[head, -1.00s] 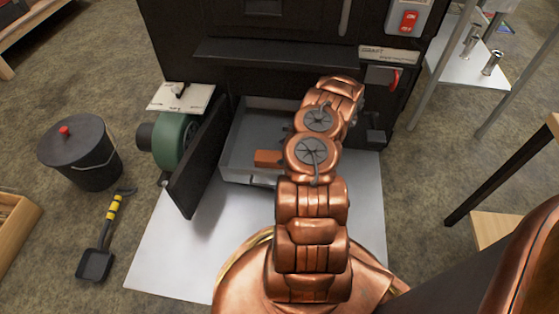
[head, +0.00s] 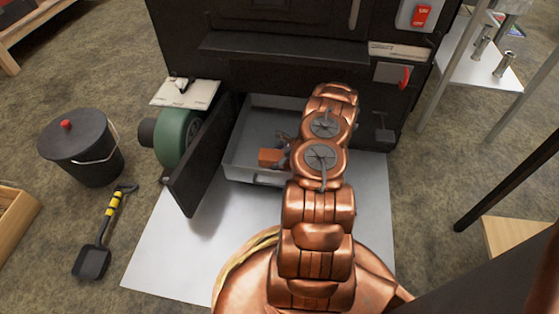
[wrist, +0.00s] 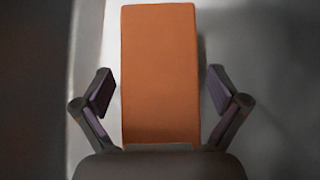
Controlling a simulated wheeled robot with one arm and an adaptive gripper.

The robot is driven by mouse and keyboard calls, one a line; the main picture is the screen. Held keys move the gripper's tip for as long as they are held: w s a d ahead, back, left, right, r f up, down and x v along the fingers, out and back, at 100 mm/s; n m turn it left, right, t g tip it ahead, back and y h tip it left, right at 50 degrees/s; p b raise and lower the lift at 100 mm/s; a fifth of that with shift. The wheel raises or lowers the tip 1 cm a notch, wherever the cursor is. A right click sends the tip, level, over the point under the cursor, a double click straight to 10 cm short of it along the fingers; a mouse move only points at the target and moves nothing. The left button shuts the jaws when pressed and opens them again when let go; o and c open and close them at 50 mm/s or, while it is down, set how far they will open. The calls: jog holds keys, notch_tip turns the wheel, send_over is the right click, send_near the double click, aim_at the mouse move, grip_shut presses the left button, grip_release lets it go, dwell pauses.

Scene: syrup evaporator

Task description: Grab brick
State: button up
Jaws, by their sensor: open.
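An orange-brown brick (head: 270,157) lies in the grey ash drawer (head: 240,170) at the open lower door of the black evaporator. In the wrist view the brick (wrist: 160,75) stretches away from my gripper (wrist: 160,95), its near end between the two fingers. The fingers are open, one on each side, with a gap between each finger and the brick. In the head view my gripper (head: 285,150) is partly hidden behind my copper arm, close to the brick's right side.
The open black door (head: 200,160) and green blower (head: 177,137) stand left of the drawer. A black lidded bucket (head: 82,150) and a small shovel (head: 102,235) are on the floor at left. A white-topped table (head: 480,60) stands at right.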

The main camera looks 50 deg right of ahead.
grip_shut()
dwell(0.8)
jog(key=shift+r, duration=0.2)
